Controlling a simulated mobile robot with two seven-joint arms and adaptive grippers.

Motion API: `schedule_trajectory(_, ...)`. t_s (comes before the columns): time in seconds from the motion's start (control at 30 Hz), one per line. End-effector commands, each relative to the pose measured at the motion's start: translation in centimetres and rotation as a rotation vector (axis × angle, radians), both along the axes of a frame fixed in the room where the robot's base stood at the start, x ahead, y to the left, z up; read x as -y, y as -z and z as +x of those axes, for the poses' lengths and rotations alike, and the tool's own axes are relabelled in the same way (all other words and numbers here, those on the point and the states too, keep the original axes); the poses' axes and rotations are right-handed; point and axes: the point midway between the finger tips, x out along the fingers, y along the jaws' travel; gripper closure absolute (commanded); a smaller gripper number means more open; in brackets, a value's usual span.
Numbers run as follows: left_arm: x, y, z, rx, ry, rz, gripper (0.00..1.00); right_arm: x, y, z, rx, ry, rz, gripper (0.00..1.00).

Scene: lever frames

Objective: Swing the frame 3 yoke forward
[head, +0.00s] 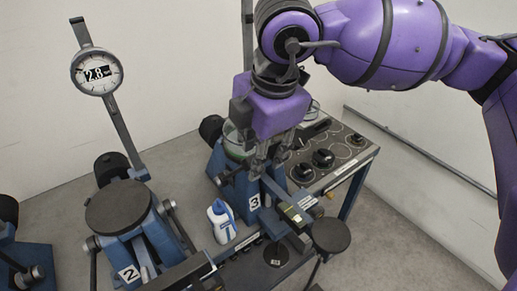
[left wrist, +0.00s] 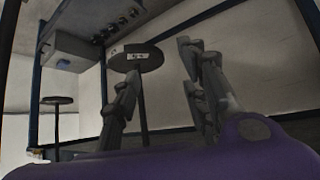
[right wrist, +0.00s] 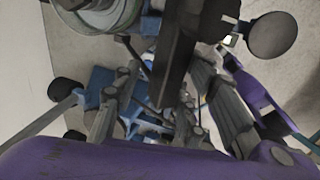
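Frame 3 (head: 254,202) is a blue stand with a white "3" label, right of the middle in the head view.
A knobbed panel (head: 325,157) lies behind frame 3, right. The floor at right is clear.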

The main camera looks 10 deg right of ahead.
Motion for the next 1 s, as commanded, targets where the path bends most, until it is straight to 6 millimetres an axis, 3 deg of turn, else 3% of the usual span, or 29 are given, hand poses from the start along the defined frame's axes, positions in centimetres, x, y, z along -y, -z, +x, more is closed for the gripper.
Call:
schedule_trajectory(0.37, 0.0, -0.1, 0.0, 0.002, -0.004, -0.001, 0.60, 0.1, -1.2, -0.1, 0.008, 0.000, 0.001, 0.62)
schedule_trajectory(0.8, 0.0, -0.1, 0.0, 0.001, -0.001, 0.001, 0.60, 0.8, -9.6, -2.0, 0.010, 0.000, 0.002, 0.62)
schedule_trajectory(1.0, 0.0, -0.1, 0.0, 0.001, 0.000, 0.000, 0.60, 1.0, -11.6, -2.5, 0.006, 0.001, 0.002, 0.62)
